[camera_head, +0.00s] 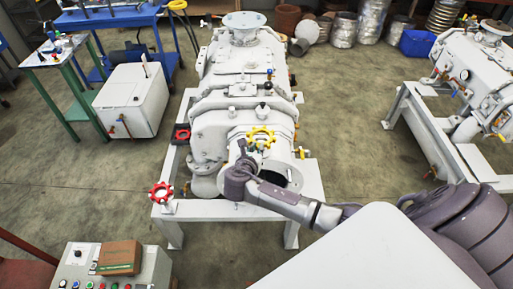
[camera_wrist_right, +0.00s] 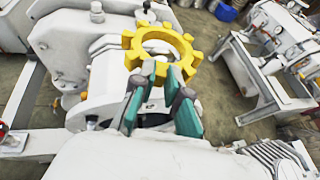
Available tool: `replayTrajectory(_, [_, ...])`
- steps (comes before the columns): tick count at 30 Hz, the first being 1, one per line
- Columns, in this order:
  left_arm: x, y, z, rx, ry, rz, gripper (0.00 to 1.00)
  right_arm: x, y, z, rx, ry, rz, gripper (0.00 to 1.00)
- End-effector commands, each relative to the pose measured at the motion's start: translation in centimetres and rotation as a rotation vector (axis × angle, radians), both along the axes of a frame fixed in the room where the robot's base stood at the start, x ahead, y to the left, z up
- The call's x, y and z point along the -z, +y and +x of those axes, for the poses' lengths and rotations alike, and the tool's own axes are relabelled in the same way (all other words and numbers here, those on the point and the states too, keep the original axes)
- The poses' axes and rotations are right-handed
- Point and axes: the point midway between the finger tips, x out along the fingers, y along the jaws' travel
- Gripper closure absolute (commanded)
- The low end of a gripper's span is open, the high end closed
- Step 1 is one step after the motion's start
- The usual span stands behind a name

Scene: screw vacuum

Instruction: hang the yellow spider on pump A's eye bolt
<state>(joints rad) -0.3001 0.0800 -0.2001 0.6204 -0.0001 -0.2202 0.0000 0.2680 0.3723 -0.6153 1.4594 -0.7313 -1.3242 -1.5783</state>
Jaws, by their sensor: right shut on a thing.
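The yellow spider (camera_head: 262,132), a ring with stubby lobes, is held in front of the near end of the white pump (camera_head: 240,112) in the middle of the head view. My right gripper (camera_head: 257,146) is shut on the spider's near edge. In the right wrist view the spider (camera_wrist_right: 137,52) stands beyond the teal fingertips (camera_wrist_right: 161,72), its open ring tilted toward the camera. I cannot make out which fitting is the eye bolt, nor any label naming pump A. The spider appears apart from any bolt. My left gripper is not in view.
A second white pump (camera_head: 480,70) stands on a frame at the right. A red handwheel (camera_head: 161,191) sits at the stand's front left corner. A control box (camera_head: 72,270) with a cardboard box (camera_head: 119,257) is at bottom left. Open floor (camera_head: 345,130) lies between the pumps.

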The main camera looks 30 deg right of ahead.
Motion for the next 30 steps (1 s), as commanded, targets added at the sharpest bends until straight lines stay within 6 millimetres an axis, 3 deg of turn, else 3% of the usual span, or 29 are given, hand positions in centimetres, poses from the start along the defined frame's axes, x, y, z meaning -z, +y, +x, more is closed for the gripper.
replayTrajectory(30, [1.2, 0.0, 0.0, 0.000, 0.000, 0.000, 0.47, 2.1, 0.0, 0.0, -0.001, -0.001, 0.000, 1.00])
